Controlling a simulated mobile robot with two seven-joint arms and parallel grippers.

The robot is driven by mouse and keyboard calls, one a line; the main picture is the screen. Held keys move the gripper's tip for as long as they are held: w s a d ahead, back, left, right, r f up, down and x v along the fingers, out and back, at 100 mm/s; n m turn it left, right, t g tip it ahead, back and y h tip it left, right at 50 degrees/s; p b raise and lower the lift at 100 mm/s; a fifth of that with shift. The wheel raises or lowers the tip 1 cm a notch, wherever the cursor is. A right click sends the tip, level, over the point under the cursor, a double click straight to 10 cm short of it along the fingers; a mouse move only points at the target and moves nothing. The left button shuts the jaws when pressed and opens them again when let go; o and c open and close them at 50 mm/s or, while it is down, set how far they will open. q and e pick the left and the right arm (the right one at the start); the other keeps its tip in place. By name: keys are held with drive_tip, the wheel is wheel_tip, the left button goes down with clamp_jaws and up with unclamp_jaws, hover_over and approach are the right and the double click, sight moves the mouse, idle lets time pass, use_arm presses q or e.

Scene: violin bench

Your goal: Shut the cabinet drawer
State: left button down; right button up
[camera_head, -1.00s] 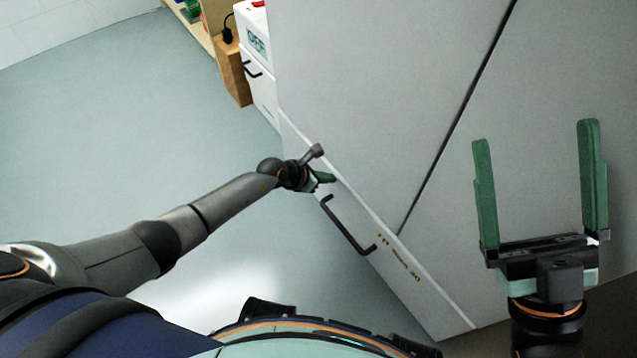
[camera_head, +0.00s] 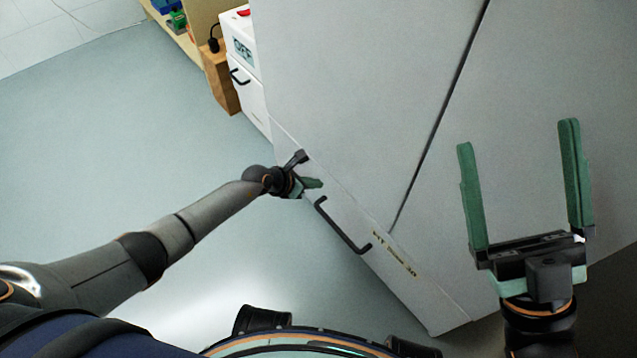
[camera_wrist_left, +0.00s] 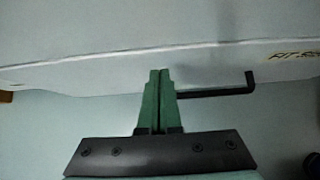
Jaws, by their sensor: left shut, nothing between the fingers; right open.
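The cabinet drawer (camera_head: 385,268) has a white front with a black bar handle (camera_head: 342,228) and dark lettering. It also shows in the left wrist view (camera_wrist_left: 110,78). In the head view its front looks close to flush with the cabinet's grey top (camera_head: 350,80); I cannot tell whether a small gap is left. My left gripper (camera_head: 314,184) is shut and empty, with its green fingertips at the drawer front beside the handle's upper end. In the left wrist view its fingers (camera_wrist_left: 159,76) overlap the drawer front; contact is unclear. My right gripper (camera_head: 515,135) is open and empty above the cabinet's right side.
A white unit (camera_head: 246,85) with an "OFF" display and black handle stands beyond the cabinet, next to a wooden block (camera_head: 219,80). Shelves with green and blue items (camera_head: 172,18) are at the back. The floor (camera_head: 110,140) at left is clear.

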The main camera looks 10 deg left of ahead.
use_arm(q)
drive_tip(key=f+p+v, duration=0.1)
drive_tip(key=p+v, duration=0.6)
drive_tip(key=v, duration=0.4)
drive_tip(key=shift+s+a, duration=0.4)
use_arm(e)
wheel_tip(320, 180, up, 8)
drive_tip(key=s, duration=0.1)
drive_tip(key=shift+d+f+n, duration=0.25)
drive_tip(key=shift+n, duration=0.15)
drive_tip(key=shift+f, duration=0.1)
use_arm(q)
drive_tip(key=shift+s+a, duration=0.1)
use_arm(e)
drive_tip(key=shift+s, duration=0.1)
